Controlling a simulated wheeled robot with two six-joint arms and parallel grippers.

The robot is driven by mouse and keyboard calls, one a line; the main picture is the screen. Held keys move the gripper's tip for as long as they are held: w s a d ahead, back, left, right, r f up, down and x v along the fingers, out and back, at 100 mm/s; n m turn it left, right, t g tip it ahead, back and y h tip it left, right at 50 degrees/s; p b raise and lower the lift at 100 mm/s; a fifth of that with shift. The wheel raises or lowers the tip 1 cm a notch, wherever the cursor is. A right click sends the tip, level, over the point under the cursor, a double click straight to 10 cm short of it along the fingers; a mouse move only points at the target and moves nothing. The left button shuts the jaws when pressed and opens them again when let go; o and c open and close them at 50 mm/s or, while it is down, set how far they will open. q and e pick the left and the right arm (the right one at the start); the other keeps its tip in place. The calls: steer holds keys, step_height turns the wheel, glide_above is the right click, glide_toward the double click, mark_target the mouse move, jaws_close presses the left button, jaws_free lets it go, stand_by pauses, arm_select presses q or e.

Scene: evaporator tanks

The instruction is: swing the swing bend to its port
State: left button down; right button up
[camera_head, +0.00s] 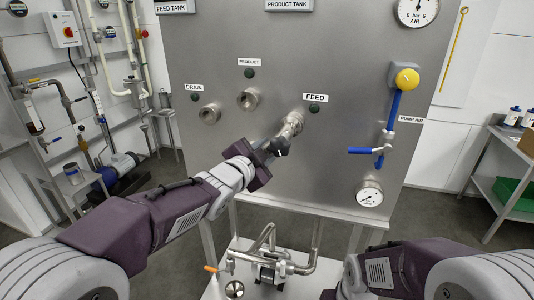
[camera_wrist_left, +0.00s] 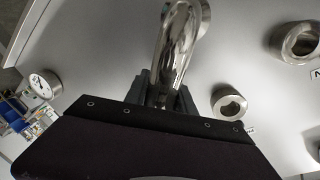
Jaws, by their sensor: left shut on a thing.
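The swing bend (camera_head: 293,122) is a shiny steel curved pipe on the steel panel (camera_head: 330,60), just left of the FEED label (camera_head: 315,97). In the left wrist view the bend (camera_wrist_left: 178,45) runs from a round fitting at the top down between my fingers. My left gripper (camera_head: 275,148) is shut on its lower part; its fingers (camera_wrist_left: 165,95) hide that end. The open DRAIN port (camera_head: 210,113) and PRODUCT port (camera_head: 249,99) are to the left, apart from the bend. My right gripper is not in view.
A blue-handled air valve with a yellow knob (camera_head: 406,79) and a pressure gauge (camera_head: 370,194) are on the panel's right side. A pump with pipes (camera_head: 270,266) stands below the panel. A shelf with a green bin (camera_head: 515,196) is at far right.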

arm_select(q)
steer(key=shift+d+f, duration=0.1)
steer(key=shift+f, duration=0.05)
stand_by(0.3)
steer(key=c, duration=1.1)
jaws_free()
steer(key=shift+o, duration=0.2)
steer(key=v, duration=0.9)
steer(key=shift+p, duration=0.45)
steer(key=shift+s, duration=0.1)
